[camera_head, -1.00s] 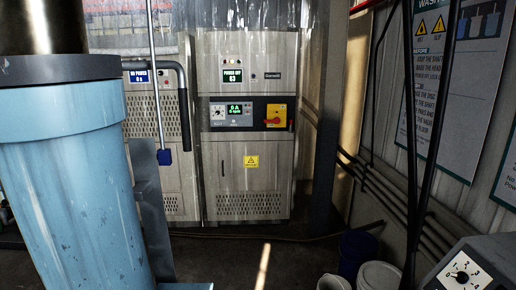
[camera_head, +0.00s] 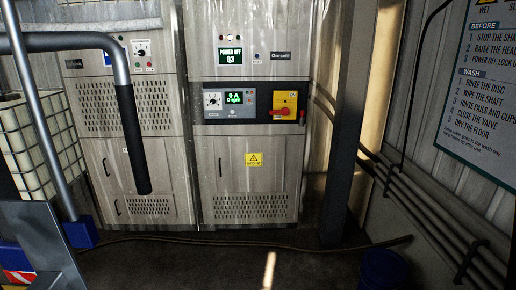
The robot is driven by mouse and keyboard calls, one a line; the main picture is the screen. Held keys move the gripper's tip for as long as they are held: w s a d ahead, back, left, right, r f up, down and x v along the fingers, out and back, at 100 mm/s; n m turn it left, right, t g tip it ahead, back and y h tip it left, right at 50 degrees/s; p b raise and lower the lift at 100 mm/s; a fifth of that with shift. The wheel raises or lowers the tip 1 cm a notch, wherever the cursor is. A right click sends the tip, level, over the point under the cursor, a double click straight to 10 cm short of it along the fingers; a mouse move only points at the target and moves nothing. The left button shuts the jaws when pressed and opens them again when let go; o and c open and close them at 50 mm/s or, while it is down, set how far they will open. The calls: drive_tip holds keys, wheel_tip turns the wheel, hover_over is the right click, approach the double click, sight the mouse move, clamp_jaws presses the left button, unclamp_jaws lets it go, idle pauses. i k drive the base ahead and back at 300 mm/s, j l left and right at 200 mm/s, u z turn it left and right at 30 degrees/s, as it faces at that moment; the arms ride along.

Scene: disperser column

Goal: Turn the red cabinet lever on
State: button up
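The red lever (camera_head: 284,112) sits on a yellow plate (camera_head: 291,97) on the dark control strip of the right grey cabinet (camera_head: 244,152). Its handle lies roughly horizontal. A screen (camera_head: 230,57) above it on the same cabinet reads "POWER OFF 03". A small green display (camera_head: 234,98) left of the lever reads "0 A" and a second line. My gripper is not in view, so its distance from the lever and its state do not show.
A bent grey pipe with a black sleeve (camera_head: 133,140) hangs in front of the left cabinet (camera_head: 140,90). A caged white tank (camera_head: 40,140) stands at left. A cable (camera_head: 150,240) crosses the floor. A blue bucket (camera_head: 384,269) and wall pipes (camera_head: 425,215) are at right.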

sight(285, 111)
drive_tip(key=i, duration=1.8)
drive_tip(key=i+z, duration=0.15)
drive_tip(key=i, duration=0.35)
drive_tip(key=i+j+z, duration=0.2)
drive_tip(key=i, duration=0.3)
drive_tip(key=i+j+z, duration=0.15)
drive_tip(key=i, duration=0.3)
